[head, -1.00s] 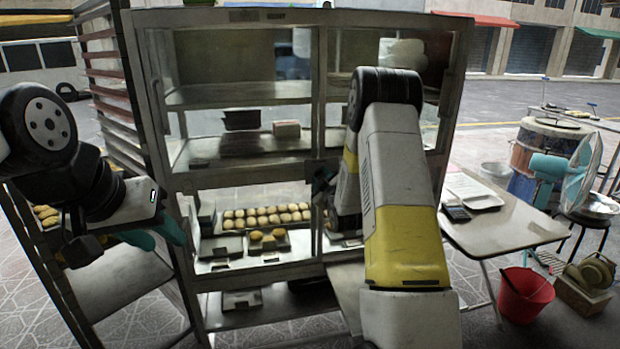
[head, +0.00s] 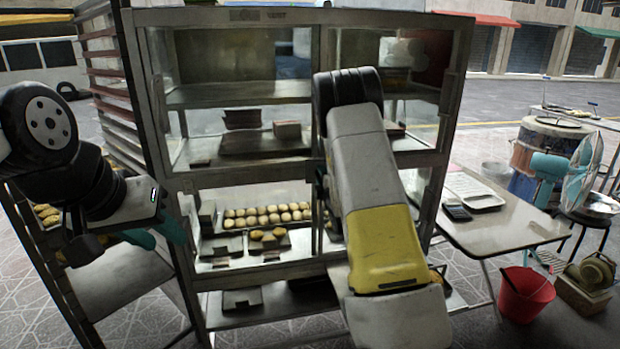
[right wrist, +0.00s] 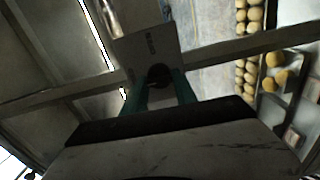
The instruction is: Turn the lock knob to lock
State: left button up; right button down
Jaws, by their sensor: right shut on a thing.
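The lock knob (right wrist: 158,74) is a small dark round piece on a grey plate (right wrist: 148,48) with faint lettering, in the right wrist view. My right gripper (right wrist: 160,88) has its teal fingers shut on the knob, one on each side. The knob's turned position cannot be made out. In the head view my right arm hides the knob and most of that gripper. My left gripper (head: 156,236) hangs at the left, apart from the cabinet front, with its teal fingers spread and nothing between them.
A glass-fronted metal cabinet (head: 295,170) fills the middle, with trays of buns (head: 265,215) on its shelves. A slatted rack (head: 100,85) stands at its left. A folding table (head: 500,225), a red bucket (head: 525,295) and a fan (head: 578,170) stand at the right.

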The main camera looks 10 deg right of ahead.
dwell(0.4)
jog(key=c, duration=1)
grip_release()
jog(key=shift+s, duration=0.1)
jog(key=s, duration=0.7)
jog(key=shift+s+d, duration=0.1)
jog(key=shift+s, duration=0.25)
